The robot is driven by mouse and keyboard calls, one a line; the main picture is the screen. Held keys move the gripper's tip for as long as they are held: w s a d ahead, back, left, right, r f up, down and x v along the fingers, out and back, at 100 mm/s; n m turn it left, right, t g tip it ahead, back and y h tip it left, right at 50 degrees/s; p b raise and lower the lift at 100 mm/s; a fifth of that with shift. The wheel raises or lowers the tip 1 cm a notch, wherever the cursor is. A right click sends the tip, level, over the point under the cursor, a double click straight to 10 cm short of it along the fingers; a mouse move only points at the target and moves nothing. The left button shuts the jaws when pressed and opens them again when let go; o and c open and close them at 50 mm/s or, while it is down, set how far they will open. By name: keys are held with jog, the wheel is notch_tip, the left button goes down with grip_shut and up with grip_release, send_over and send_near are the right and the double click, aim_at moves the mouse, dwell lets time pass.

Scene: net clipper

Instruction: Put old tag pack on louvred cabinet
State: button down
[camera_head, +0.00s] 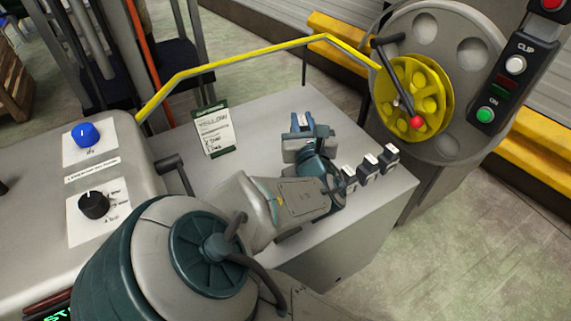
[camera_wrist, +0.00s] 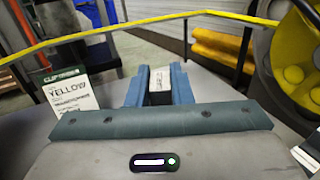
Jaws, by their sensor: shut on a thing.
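My gripper (camera_head: 301,124) has blue fingers and is over the top of a grey cabinet (camera_head: 262,125). In the wrist view the fingers (camera_wrist: 160,90) are shut on a small pack with a white face (camera_wrist: 160,77), which looks like the old tag pack. Most of the pack is hidden between the fingers. I cannot tell whether it touches the cabinet top. The grey cabinet is the likely louvred cabinet, but I cannot make out louvres on it.
A "YELLOW" card (camera_head: 214,130) stands on the top, left of my gripper. Several small dark blocks with white labels (camera_head: 368,165) stand along the right edge. A yellow rail (camera_head: 235,52) runs behind. The yellow reel (camera_head: 412,98) is at right. The top between card and gripper is clear.

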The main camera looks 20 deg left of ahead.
jog(key=shift+w+a+f+b, duration=0.35)
jog(key=shift+a+f+b, duration=0.35)
jog(key=shift+a+f, duration=1.2)
jog(key=shift+w+a+f+b, duration=0.3)
jog(key=shift+a+f+b, duration=0.35)
jog(key=shift+a+f, duration=1.2)
jog(key=shift+w+a+f+b, duration=0.35)
jog(key=shift+a+f+b, duration=0.35)
jog(key=shift+a+f, duration=1.2)
jog(key=shift+a+r, duration=0.1)
jog(key=shift+r, duration=0.05)
jog(key=c, duration=1.3)
grip_release()
jog(key=shift+s, duration=0.2)
jog(key=shift+p+v, duration=0.55)
jog(key=shift+v, duration=3.05)
